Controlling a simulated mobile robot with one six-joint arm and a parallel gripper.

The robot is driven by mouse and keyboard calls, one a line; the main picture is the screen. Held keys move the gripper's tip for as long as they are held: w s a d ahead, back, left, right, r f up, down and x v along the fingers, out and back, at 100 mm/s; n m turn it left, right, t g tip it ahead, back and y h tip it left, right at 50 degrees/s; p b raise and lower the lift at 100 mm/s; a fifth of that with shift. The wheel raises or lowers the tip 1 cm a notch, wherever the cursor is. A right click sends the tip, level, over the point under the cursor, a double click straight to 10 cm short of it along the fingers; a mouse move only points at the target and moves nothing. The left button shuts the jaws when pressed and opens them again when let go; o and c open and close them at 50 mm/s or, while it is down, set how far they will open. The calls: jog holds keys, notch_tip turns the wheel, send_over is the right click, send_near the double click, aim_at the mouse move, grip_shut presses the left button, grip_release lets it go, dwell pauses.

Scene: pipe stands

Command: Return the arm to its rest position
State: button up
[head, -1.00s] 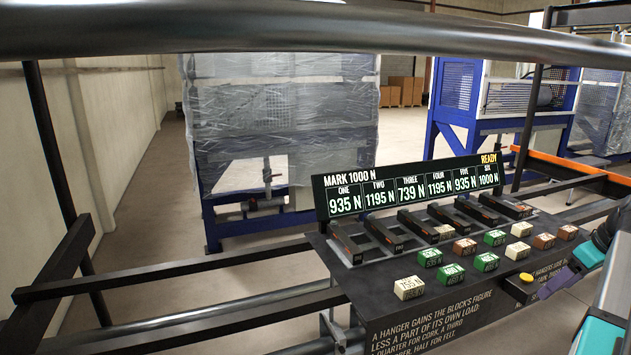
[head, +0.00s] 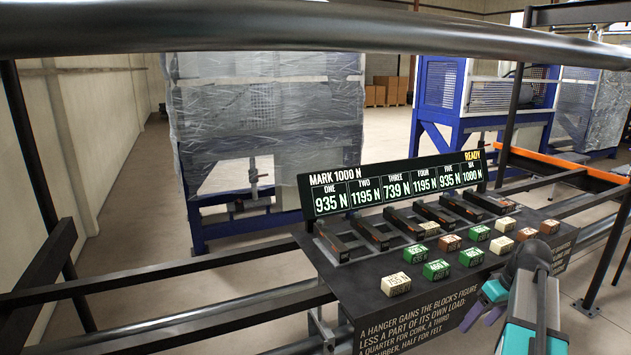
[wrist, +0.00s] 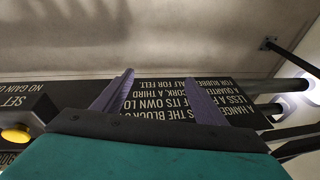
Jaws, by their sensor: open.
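My arm shows at the lower right of the head view, with my gripper (head: 482,318) in front of the console's near right part. Its purple fingers point down and to the left. In the wrist view my gripper (wrist: 160,88) has its two purple fingers spread apart, with nothing between them. Beyond them is the console's front face (wrist: 172,97) with printed text. The black console (head: 375,292) carries several coloured blocks and a row of dark hangers. A yellow button (wrist: 15,134) shows at the left of the wrist view; my arm seems to hide it in the head view.
The display board (head: 395,186) reads MARK 1000 N and READY, with ONE 935, TWO 1195, THREE 739, FOUR 1195, FIVE 935 and SIX 1000. Dark rails (head: 150,263) run beside the console. A plastic-wrapped machine (head: 265,130) stands behind. Open floor (head: 130,215) lies left.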

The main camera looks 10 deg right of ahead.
jog(key=s+a+f+m+g, duration=0.1)
jog(key=s+a+f+g, duration=0.1)
jog(key=a+f, duration=1.15)
jog(key=s+a+f+g, duration=0.3)
jog(key=a+f, duration=0.7)
jog(key=f, duration=0.6)
jog(key=s+a+f+g+h, duration=0.1)
jog(key=s+a+f, duration=0.6)
jog(key=s+f, duration=0.2)
jog(key=s+a+f+g+h+b, duration=0.1)
jog(key=s+a+f+g, duration=0.1)
jog(key=s+a+f, duration=0.5)
jog(key=s+f, duration=0.2)
jog(key=s, duration=0.4)
jog(key=shift+a+b, duration=0.3)
jog(key=shift+a, duration=0.05)
jog(key=shift+f+m, duration=0.1)
jog(key=shift+m, duration=0.2)
